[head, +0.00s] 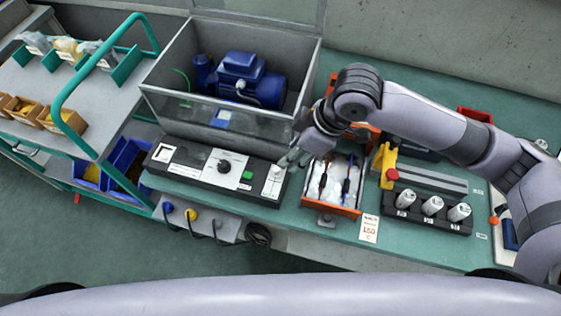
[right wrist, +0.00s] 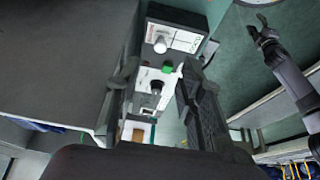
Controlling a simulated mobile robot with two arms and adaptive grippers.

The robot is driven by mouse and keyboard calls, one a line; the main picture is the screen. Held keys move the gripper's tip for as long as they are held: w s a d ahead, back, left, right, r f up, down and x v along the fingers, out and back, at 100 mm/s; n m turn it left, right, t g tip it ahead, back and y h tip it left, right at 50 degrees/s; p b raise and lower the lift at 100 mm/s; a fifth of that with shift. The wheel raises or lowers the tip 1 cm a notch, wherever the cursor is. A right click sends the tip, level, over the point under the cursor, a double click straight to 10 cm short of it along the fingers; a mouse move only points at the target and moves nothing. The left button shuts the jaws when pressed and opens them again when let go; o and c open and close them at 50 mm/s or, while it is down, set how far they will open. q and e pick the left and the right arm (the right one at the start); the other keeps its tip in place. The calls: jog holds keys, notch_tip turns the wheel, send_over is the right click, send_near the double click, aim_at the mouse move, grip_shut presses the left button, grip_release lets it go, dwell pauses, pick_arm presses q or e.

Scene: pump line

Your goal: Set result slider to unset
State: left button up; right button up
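The control panel (head: 216,172) is a long black box with white plates at the front of the bench. Its right-hand plate (head: 272,184) carries a light slider knob at its upper end, close to my right gripper (head: 292,157). In the right wrist view the pale knob (right wrist: 160,45), a green button (right wrist: 168,69) and a black rotary knob (right wrist: 157,87) show along the panel. My right gripper (right wrist: 155,90) is open, its fingers apart and empty above the panel. The slider's labels are too small to read. My left gripper (right wrist: 261,29) shows only in the right wrist view, away from the panel, with its fingers apart.
A grey bin with a blue pump (head: 245,82) stands behind the panel. An orange tray (head: 331,205) with white packing is just right of it. A black rack with several white cylinders (head: 428,211) lies further right. A green-railed cart (head: 62,100) stands left.

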aim_at(278, 168)
jog(key=x, duration=0.5)
jog(key=shift+s+a+f, duration=0.1)
jog(key=shift+s+f, duration=0.05)
jog(key=x, duration=0.2)
jog(key=shift+a+f, duration=0.1)
jog(key=shift+f, duration=0.25)
jog(key=c, duration=0.5)
pick_arm(q)
jog(key=shift+w+d+r+t, duration=0.1)
jog(key=shift+w+r+t, duration=0.1)
jog(key=shift+w, duration=0.6)
jog(key=shift+w+r+t, duration=0.1)
jog(key=shift+w+r, duration=0.05)
jog(key=shift+w, duration=0.6)
pick_arm(e)
grip_shut()
